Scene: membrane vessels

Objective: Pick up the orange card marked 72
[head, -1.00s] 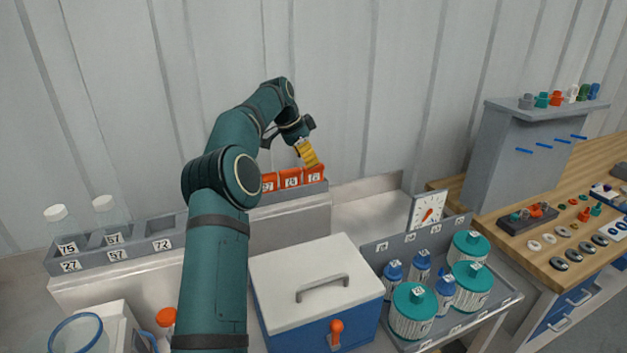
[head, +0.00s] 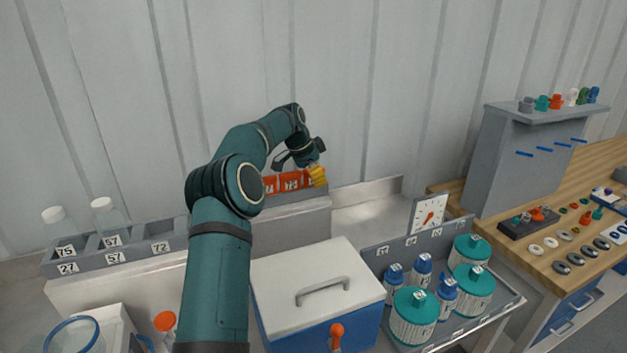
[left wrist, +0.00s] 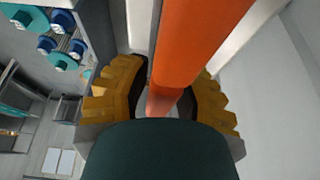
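Several orange cards stand in a grey rack behind the white-lidded box. The middle card (head: 291,178) has a label that seems to read 72, though it is small. Another orange card (head: 270,184) stands left of it, partly hidden by my arm. My left gripper (head: 317,176), with yellow fingers, is low at the rightmost orange card and covers much of it and its label. In the left wrist view its fingers (left wrist: 165,100) are apart, with an orange surface (left wrist: 195,45) between them; contact is unclear. My right gripper is not in view.
A white-lidded blue box (head: 315,280) stands in front of the rack. A grey rack with bottles (head: 110,255) is at left. The corrugated wall is close behind.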

